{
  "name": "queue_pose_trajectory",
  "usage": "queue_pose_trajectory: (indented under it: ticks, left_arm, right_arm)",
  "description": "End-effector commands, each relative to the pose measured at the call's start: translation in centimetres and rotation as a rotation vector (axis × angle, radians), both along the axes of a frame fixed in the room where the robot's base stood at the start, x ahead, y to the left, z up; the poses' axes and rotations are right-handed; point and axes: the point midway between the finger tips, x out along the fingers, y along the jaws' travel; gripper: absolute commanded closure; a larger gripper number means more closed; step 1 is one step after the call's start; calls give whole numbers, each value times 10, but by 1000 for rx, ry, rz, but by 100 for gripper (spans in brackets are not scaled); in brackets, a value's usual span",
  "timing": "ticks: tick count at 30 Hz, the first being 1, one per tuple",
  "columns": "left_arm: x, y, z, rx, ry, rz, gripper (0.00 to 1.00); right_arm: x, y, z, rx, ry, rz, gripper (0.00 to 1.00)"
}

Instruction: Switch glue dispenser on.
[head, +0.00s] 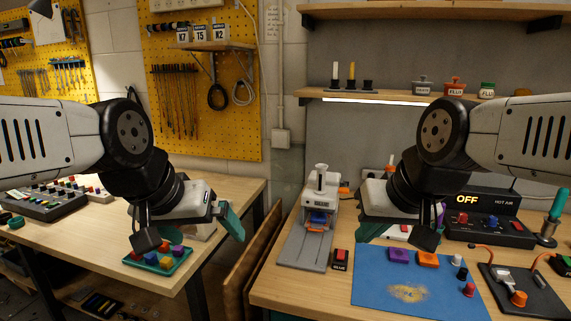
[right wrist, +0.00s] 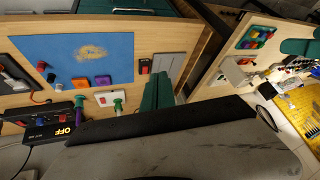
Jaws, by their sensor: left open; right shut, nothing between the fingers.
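A small black switch box with a red rocker and a label reading GLUE (head: 340,260) sits on the right bench, beside the grey base of a white dispenser-like machine (head: 320,186). The box also shows in the right wrist view (right wrist: 145,66). I cannot tell from the rocker whether it is on. My right gripper (head: 374,228), with teal fingers, is shut and empty above the bench, to the right of and higher than the box. Its fingers show in the right wrist view (right wrist: 156,93). My left gripper (head: 231,222) is open and empty near the left bench's right edge.
A blue mat (head: 390,292) with purple and orange blocks lies right of the switch box. A hot-air station (head: 490,226) reading OFF stands behind it. A green tray (head: 158,262) of coloured pieces is on the left bench. A gap separates the benches.

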Motion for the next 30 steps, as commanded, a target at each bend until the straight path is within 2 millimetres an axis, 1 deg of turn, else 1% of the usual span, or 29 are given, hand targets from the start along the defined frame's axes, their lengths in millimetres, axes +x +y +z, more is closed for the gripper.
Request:
queue_pose_trajectory:
  ticks: [3,10,14,17,20,26,30]
  left_arm:
    - [0,0,0,0,0,0,0]
    - [0,0,0,0,0,0,0]
    - [0,0,0,0,0,0,0]
    - [0,0,0,0,0,0,0]
    - [0,0,0,0,0,0,0]
    - [0,0,0,0,0,0,0]
    - [0,0,0,0,0,0,0]
  right_arm:
    - [-3,0,-1,2,-6,-2,100]
    - [-2,0,0,1,-4,0,100]
    - [6,-1,3,-25,7,32,100]
    - [20,-3,6,-74,30,97,100]
    - [43,-5,10,-146,62,199,100]
    - [96,-10,10,-286,138,443,100]
    - [134,-14,1,-366,191,621,100]
